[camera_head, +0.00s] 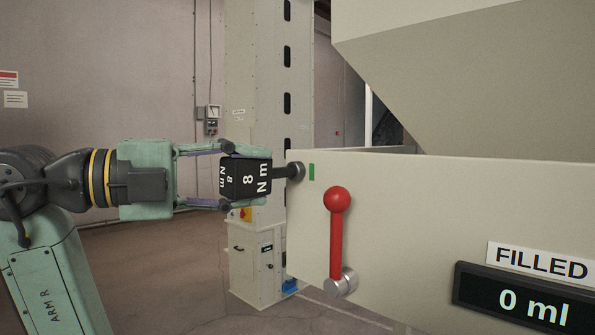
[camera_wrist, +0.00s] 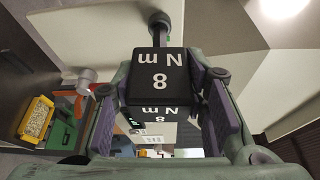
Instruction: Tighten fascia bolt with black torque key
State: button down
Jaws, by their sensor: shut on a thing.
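My gripper (camera_head: 222,176) is shut on the black torque key (camera_head: 247,183), a black block marked "8 Nm" in white. The key also shows between the fingers in the wrist view (camera_wrist: 157,78). Its dark shaft points right and meets the fascia bolt (camera_head: 296,171), a dark round head near the left end of the beige fascia (camera_head: 420,215). The shaft tip is at the bolt head; how far it is seated is hidden. In the wrist view the bolt (camera_wrist: 159,20) is at the top, in line with the key. A small green mark (camera_head: 311,172) is just right of the bolt.
A red-knobbed lever (camera_head: 337,235) sticks out of the fascia right of the bolt. A "FILLED" label (camera_head: 541,262) and a display reading "0 ml" (camera_head: 530,304) are at lower right. A tall beige cabinet (camera_head: 255,110) stands behind. The wrist view shows a yellow bin (camera_wrist: 37,118) at left.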

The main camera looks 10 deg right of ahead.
jog(key=shift+s+a, duration=0.1)
jog(key=shift+a, duration=0.05)
jog(key=shift+s+a, duration=0.75)
jog(key=shift+a, duration=0.25)
jog(key=shift+s+a, duration=0.6)
jog(key=shift+a, duration=0.25)
jog(key=shift+s+a, duration=0.6)
jog(key=shift+a, duration=0.2)
